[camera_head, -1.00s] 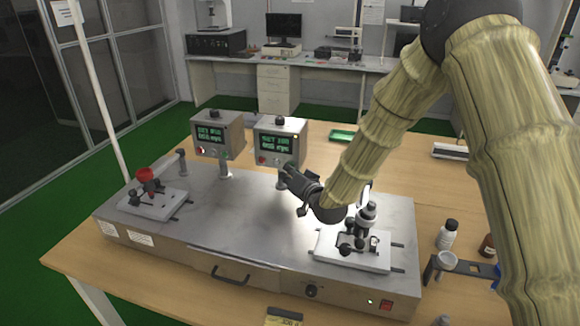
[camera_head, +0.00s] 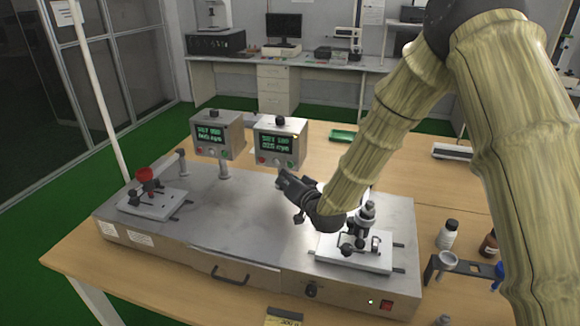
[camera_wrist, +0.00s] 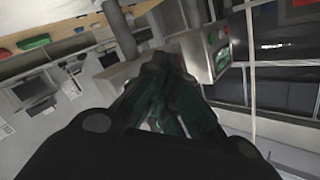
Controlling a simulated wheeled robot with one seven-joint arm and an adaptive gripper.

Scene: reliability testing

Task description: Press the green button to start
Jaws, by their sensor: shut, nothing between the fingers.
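Two grey control boxes with lit green displays stand behind the metal test bench (camera_head: 235,235), the left box (camera_head: 233,122) and the right box (camera_head: 291,130). Each box carries small buttons below its display. A red one (camera_head: 262,160) shows at the right box's lower left. Contact cannot be told. In the wrist view my dark fingers (camera_wrist: 165,62) are together, with a box (camera_wrist: 214,48) beside them.
A fixture with a red knob (camera_head: 145,174) stands at the bench's left end. Another fixture (camera_head: 366,214) stands close under my arm. Bottles (camera_head: 447,236) and a holder (camera_head: 478,267) stand at the right. The bench's middle top is clear.

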